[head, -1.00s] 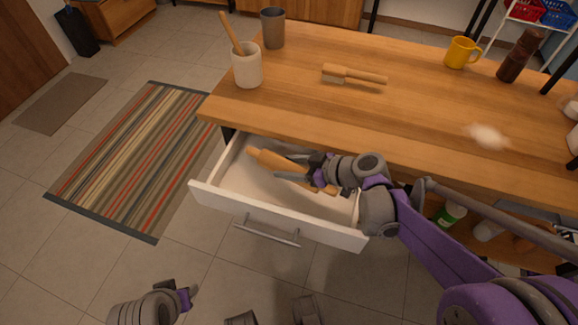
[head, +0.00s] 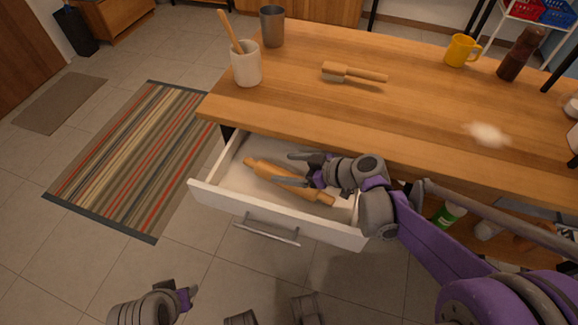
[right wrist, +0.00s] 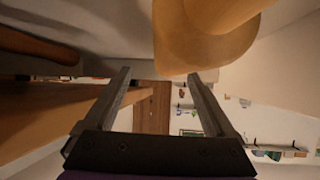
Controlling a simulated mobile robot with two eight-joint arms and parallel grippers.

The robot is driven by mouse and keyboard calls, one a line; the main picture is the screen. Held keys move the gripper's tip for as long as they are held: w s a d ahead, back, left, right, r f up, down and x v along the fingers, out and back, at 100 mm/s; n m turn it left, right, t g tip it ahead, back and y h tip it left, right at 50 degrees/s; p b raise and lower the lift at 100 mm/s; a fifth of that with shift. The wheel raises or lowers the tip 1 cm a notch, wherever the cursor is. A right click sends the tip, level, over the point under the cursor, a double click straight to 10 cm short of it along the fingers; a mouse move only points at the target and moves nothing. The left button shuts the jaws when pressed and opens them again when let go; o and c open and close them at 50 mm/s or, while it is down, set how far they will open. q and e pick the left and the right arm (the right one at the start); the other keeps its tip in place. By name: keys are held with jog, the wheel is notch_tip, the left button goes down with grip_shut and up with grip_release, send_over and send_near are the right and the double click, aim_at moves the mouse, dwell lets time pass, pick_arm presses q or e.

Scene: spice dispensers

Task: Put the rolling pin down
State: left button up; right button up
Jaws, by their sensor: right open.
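The wooden rolling pin (head: 262,171) lies in the open white drawer (head: 222,199), slanting from the back left to the front right. It also shows large at the top of the right wrist view (right wrist: 200,35), beyond the fingertips. My right gripper (head: 284,169) is open and empty over the pin, with its fingers spread. In the right wrist view nothing is between its fingers (right wrist: 162,80). My left gripper (head: 188,294) is low at the bottom left, away from the drawer; its jaws are too unclear to read.
The wooden worktop (head: 300,90) overhangs the drawer's back. On it are a white crock (head: 246,68) with a wooden handle, a grey cup (head: 271,27), a wooden brush (head: 352,75), a yellow mug (head: 460,50) and a dark mill (head: 518,55). A striped rug (head: 135,160) lies at left.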

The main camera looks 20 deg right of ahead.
jog(key=shift+r, duration=0.15)
jog(key=p+v, duration=0.3)
jog(key=v, duration=0.9)
jog(key=shift+r+p, duration=0.4)
jog(key=shift+s, duration=0.1)
dwell(0.5)
